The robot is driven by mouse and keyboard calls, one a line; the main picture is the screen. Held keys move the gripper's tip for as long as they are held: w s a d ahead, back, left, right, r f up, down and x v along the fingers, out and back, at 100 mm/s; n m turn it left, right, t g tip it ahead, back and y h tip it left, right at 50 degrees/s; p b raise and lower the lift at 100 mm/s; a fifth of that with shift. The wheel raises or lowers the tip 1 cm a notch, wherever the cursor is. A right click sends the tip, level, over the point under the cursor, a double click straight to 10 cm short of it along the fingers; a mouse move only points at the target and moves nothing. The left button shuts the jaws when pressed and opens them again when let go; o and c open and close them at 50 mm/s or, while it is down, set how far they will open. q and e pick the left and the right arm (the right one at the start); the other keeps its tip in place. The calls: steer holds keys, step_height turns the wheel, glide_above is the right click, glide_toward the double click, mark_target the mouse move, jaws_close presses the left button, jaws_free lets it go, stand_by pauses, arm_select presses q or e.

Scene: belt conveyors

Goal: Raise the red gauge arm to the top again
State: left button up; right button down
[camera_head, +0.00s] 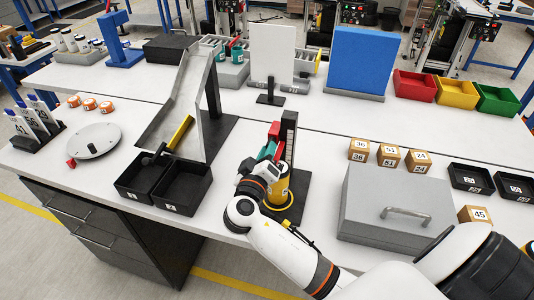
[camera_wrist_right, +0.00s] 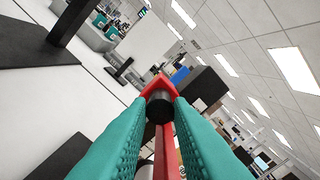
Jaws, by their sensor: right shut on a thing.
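The gauge stands near the front edge of the table, with a dark upright scale post (camera_head: 290,136) and a yellow cylinder (camera_head: 278,190) at its foot. Its red gauge arm (camera_head: 274,129) shows beside the post, partly hidden by my gripper. My right gripper (camera_head: 269,151) reaches the gauge from the front. In the right wrist view, its teal fingers (camera_wrist_right: 160,112) are shut on the black knob (camera_wrist_right: 160,106) at the end of the red arm (camera_wrist_right: 166,152). My left gripper is not in view.
Two black bins (camera_head: 183,187) and a grey chute (camera_head: 178,105) stand left of the gauge. A grey box with a handle (camera_head: 380,205) and several numbered wooden blocks (camera_head: 389,156) lie to the right. A white panel (camera_head: 273,55) stands behind.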

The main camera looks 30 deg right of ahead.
step_height(320, 180, up, 4)
steer(key=shift+f+p, duration=0.1)
steer(key=shift+p, duration=0.4)
steer(key=c, duration=1.3)
jaws_free()
steer(key=shift+f, duration=0.1)
steer(key=shift+a, duration=0.1)
steer(key=b+v, duration=0.4)
steer(key=v, duration=0.8)
